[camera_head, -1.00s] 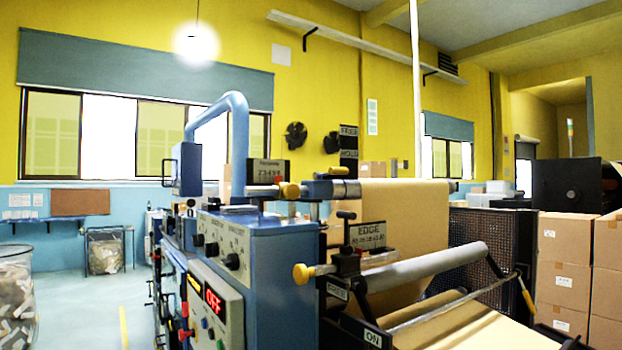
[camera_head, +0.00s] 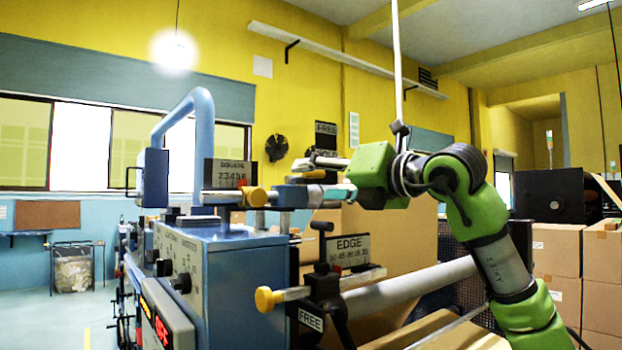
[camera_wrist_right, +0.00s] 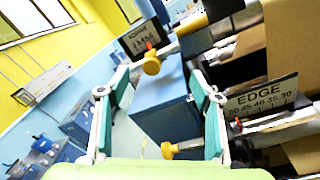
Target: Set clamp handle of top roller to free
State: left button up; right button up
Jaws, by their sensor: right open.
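The top roller's shaft end with a yellow knob (camera_head: 254,196) sits on the blue machine (camera_head: 225,245). The black FREE/HOLD sign (camera_head: 326,138) stands above the roller end, its lower part partly covered by my gripper. The clamp handle cannot be told apart in the head view, where my fingers cover that spot. My right gripper (camera_head: 305,178) reaches in from the right at the roller end. It also shows in the wrist view (camera_wrist_right: 160,78), fingers wide apart with nothing gripped, the yellow knob (camera_wrist_right: 151,64) and machine showing between them. My left gripper is out of view.
Below are a second roller (camera_head: 415,288) with a yellow knob (camera_head: 268,299), the EDGE sign (camera_head: 348,250) and a small FREE label (camera_head: 311,320). Brown kraft paper (camera_head: 385,240) hangs behind. A blue curved pipe (camera_head: 204,135) rises at left; cartons (camera_head: 556,250) stand at right.

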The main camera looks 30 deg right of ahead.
aim_at(316, 174)
jog(key=s+d+r+m+h, duration=0.1)
jog(key=d+r+m+h, duration=0.1)
jog(key=d, duration=0.4)
jog(key=shift+h, duration=0.4)
jog(key=w+p, duration=0.1)
jog(key=w, duration=0.3)
jog(key=w+p, duration=0.2)
jog(key=w, duration=0.2)
jog(key=w+p, duration=0.2)
jog(key=w, duration=0.2)
jog(key=shift+w+a+r, duration=0.1)
jog(key=shift+a+r, duration=0.05)
jog(key=shift+a, duration=0.1)
jog(key=shift+w, duration=0.45)
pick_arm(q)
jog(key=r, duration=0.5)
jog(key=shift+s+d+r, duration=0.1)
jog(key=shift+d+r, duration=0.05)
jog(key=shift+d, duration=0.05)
